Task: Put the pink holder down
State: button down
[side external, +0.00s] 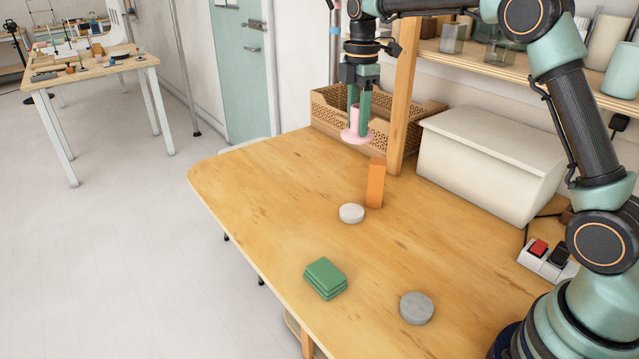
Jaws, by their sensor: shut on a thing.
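The pink holder (356,136) has a wide round base and a narrower upright stem. My gripper (359,108) points down and is shut on the stem of the pink holder. The holder hangs upright, and its base appears to be above the wooden table (270,205), near the table's back part. The green fingers hide part of the stem.
An orange block (376,184) stands just below and right of the holder. A pale round disc (351,213), a green stack (325,278) and a grey disc (416,308) lie nearer. A woven crate (325,112), wooden post (402,95) and white box (490,150) stand behind.

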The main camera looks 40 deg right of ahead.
notch_tip(320, 180, down, 20)
jog(key=shift+r, duration=0.15)
dwell(0.4)
jog(key=shift+c, duration=2.2)
grip_release()
